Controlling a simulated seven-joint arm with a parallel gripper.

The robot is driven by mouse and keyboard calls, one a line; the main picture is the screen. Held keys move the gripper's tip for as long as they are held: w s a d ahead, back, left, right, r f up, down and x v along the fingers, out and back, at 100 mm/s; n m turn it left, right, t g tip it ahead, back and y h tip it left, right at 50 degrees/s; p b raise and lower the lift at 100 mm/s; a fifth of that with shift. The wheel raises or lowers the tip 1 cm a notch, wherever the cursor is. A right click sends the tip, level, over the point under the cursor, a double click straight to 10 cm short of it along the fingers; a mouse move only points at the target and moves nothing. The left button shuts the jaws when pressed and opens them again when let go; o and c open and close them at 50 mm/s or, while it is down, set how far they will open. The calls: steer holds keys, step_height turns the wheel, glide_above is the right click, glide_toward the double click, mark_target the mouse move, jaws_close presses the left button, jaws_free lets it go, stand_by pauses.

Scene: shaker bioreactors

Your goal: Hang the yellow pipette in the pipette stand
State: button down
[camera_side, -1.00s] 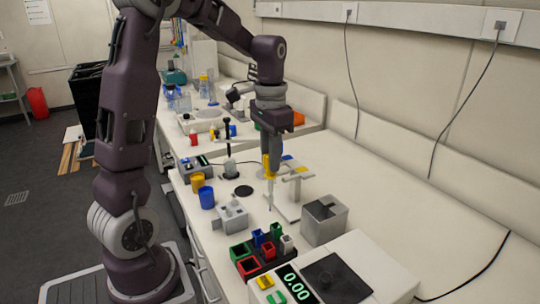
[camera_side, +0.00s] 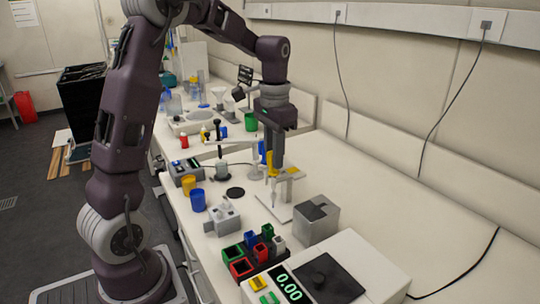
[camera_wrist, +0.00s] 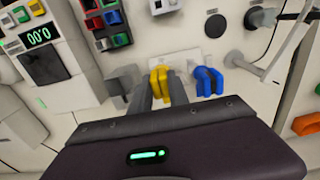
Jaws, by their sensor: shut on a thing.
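My gripper (camera_side: 274,163) points down and is shut on the yellow pipette (camera_side: 269,168), with the pipette's thin pale lower end hanging upright below. The pipette stand (camera_side: 289,177) is right beside it, a pale frame with a flat base and a yellow mark on its top bar. I cannot tell whether the pipette touches the stand. A blue pipette (camera_side: 262,150) shows partly behind my gripper. In the wrist view the yellow pipette (camera_wrist: 160,80) is between my two fingers, and the blue pipette (camera_wrist: 207,82) is to its right.
A grey box (camera_side: 317,220) stands just right of the stand. A rack of coloured blocks (camera_side: 255,255) and a scale (camera_side: 325,275) are nearer the camera. A grey block (camera_side: 222,217) and blue cup (camera_side: 197,200) are to the left. The bench at the back right is clear.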

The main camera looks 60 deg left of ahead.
steer(key=shift+w, duration=1)
steer(key=shift+f, duration=0.45)
steer(key=c, duration=1.2)
jaws_free()
steer(key=shift+o, duration=0.2)
step_height(320, 180, up, 7)
